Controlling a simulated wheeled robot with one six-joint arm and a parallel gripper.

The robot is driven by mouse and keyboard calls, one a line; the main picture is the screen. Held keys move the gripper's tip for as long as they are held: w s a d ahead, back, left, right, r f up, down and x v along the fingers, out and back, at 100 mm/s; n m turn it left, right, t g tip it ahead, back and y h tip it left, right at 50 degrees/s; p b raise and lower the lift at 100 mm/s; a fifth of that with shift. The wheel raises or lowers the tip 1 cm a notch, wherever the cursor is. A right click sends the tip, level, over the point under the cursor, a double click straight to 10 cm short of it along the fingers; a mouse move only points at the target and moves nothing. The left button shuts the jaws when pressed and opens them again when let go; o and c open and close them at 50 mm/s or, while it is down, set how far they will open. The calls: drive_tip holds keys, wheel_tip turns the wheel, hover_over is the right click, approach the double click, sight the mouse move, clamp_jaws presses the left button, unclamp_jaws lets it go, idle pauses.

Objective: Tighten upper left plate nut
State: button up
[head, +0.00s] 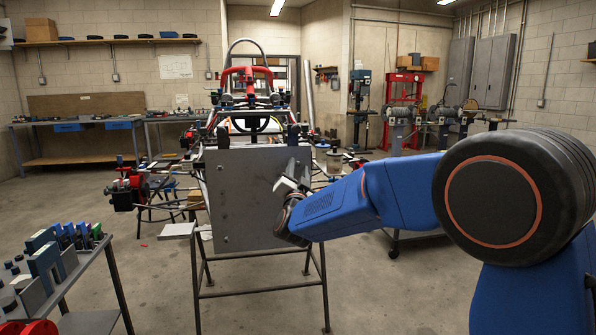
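A grey metal plate (240,195) stands upright at the front of the tube chassis (250,80), in the middle of the head view. A few small fastener-like spots show along its left side, but they are too small to tell a nut from a bolt or hole. My gripper (285,185) is in front of the right part of the plate, to the right of its upper left corner. My blue arm reaches in from the right and covers the plate's lower right area. The gripper's fingers are small and seen at an angle, so their opening and any held thing are unclear.
The chassis rests on a dark metal stand (325,285). A cart (85,275) with blue and green tools is at the lower left. Workbenches (75,160) line the back left wall, and grinders (445,115) stand at the back right. The floor left of the stand is mostly clear.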

drive_tip(key=a+v, duration=0.1)
drive_tip(key=v, duration=1.6)
drive_tip(key=shift+s+d, duration=0.2)
drive_tip(key=shift+d, duration=0.3)
